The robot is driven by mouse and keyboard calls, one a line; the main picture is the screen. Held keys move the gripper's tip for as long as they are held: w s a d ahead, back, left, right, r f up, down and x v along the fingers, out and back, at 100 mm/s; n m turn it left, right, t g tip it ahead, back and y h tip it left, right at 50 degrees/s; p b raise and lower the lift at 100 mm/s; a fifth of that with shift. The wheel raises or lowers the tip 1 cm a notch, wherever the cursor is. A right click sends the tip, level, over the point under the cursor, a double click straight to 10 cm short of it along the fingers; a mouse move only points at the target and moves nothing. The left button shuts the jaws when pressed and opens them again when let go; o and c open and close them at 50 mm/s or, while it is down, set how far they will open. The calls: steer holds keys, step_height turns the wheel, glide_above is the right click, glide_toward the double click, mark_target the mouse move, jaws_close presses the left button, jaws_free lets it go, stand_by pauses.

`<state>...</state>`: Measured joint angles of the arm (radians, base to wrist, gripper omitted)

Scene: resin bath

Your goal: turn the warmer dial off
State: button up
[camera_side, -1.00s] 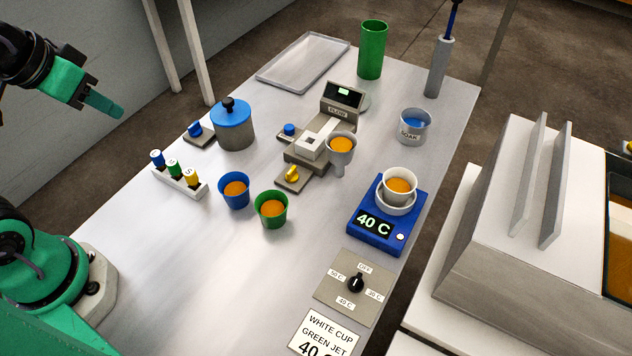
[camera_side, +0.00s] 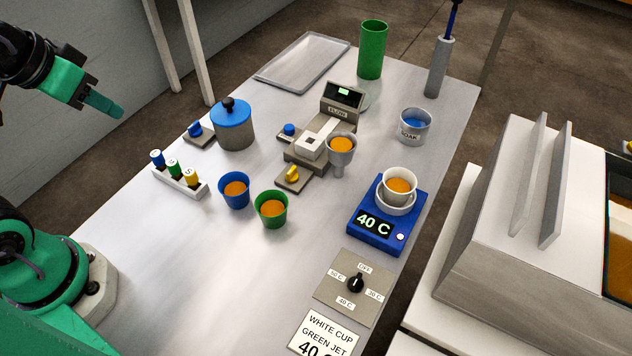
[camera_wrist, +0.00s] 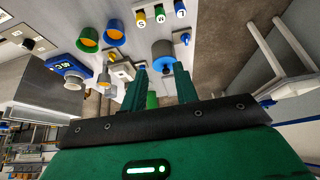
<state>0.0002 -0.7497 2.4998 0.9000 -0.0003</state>
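The warmer dial (camera_side: 356,282) is a black knob on a flat grey panel (camera_side: 330,289) near the table's front edge, marked OFF, 30 C, 40 C and 50 C. Its pointer is too small to read surely. The blue warmer (camera_side: 368,238) displays 40 C and carries a white cup (camera_side: 399,185) of orange liquid. My gripper (camera_side: 105,105) is raised at the upper left, far from the dial. In the wrist view, its green fingers (camera_wrist: 160,67) stand apart with nothing held between them. The dial shows there at far left (camera_wrist: 27,44).
Blue (camera_side: 235,190) and green (camera_side: 271,210) cups, a bottle rack (camera_side: 181,183), a blue-lidded pot (camera_side: 233,125) and a funnel (camera_side: 340,158) stand between my gripper and the dial. A card (camera_side: 326,334) lies in front of the panel. The front left tabletop is clear.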

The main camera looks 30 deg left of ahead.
steer(key=shift+w, duration=0.1)
steer(key=w+d+g+h, duration=0.1)
steer(key=w+d+g, duration=0.1)
steer(key=w+d, duration=0.6)
steer(key=g+y, duration=0.1)
steer(key=g, duration=0.3)
glide_above(357, 278)
steer(key=f, duration=1.5)
steer(key=shift+w+a+f, duration=0.1)
steer(key=shift+a, duration=0.1)
steer(key=shift+d+f, duration=0.2)
steer(key=shift+d, duration=0.05)
steer(key=shift+f, duration=0.1)
steer(key=shift+f, duration=3.8)
